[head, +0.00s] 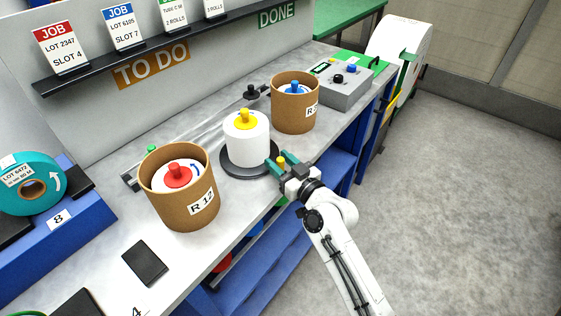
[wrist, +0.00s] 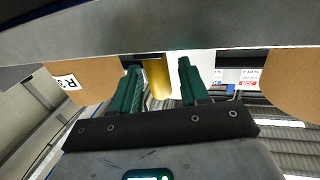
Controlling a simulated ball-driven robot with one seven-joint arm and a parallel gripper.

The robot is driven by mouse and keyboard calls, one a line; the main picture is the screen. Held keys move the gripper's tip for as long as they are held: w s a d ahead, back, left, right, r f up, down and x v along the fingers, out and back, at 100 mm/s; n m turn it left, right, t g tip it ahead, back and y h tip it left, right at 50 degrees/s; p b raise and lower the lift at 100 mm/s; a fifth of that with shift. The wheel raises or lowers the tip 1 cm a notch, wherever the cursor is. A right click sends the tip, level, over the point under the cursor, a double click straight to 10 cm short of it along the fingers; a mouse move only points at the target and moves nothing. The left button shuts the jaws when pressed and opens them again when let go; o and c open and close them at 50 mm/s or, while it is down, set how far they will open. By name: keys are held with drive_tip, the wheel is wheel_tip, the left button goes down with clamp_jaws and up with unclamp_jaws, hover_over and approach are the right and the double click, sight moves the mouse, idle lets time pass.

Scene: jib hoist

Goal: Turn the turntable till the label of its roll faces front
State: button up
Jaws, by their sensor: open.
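The white roll (head: 246,139) with a yellow knob (head: 244,119) on top stands upright on the dark round turntable (head: 235,170). No label shows on the side of the roll facing me. My gripper (head: 277,164) is at the right edge of the turntable, with its green fingers open. A small yellow peg (head: 281,160) stands at the fingers. In the wrist view the peg (wrist: 157,78) is between the two open fingers (wrist: 158,72), nearer the left one. I cannot tell whether either finger touches it. The white roll (wrist: 188,70) shows behind the fingers.
A grey control box (head: 346,92) sits farther right.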

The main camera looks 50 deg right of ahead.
drive_tip(key=shift+c, duration=0.3)
clamp_jaws()
